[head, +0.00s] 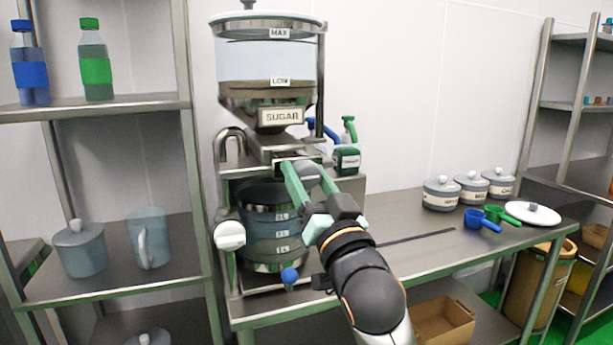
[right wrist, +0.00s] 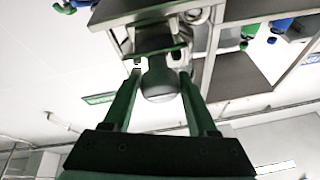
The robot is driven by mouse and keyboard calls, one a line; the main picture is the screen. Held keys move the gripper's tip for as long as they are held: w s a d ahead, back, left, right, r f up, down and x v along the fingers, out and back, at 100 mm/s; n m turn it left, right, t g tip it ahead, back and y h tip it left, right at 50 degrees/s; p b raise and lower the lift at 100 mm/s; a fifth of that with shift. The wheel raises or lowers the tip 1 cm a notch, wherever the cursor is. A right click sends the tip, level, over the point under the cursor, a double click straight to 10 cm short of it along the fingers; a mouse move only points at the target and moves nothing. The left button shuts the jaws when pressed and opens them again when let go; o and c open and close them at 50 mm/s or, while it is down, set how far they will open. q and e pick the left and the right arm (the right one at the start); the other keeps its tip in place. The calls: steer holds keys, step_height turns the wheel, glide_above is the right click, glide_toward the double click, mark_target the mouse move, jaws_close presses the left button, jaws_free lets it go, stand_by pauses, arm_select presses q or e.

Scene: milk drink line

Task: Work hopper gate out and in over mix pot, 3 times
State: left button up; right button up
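The hopper (head: 265,60) is labelled SUGAR, with MAX and LOW marks on its clear wall. The hopper gate (head: 280,153) is the metal slide below it. Its grey rounded knob (right wrist: 157,82) lies between the fingers of my right gripper (head: 311,178). The fingers appear to touch the knob on both sides, and its far end is hidden. The clear mix pot (head: 270,228) with level marks stands below the gate, partly hidden by my right gripper. My left gripper is not in view.
Left of the hopper, a shelf (head: 130,103) holds blue and green bottles, with a jug (head: 148,238) lower down. Pump bottles (head: 347,155) stand behind the gripper. Lidded canisters (head: 440,193) and scoops (head: 482,220) lie right on the steel table (head: 420,235); its middle is mostly clear.

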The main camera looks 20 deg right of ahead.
jaws_close()
steer(key=shift+w, duration=0.1)
stand_by(0.5)
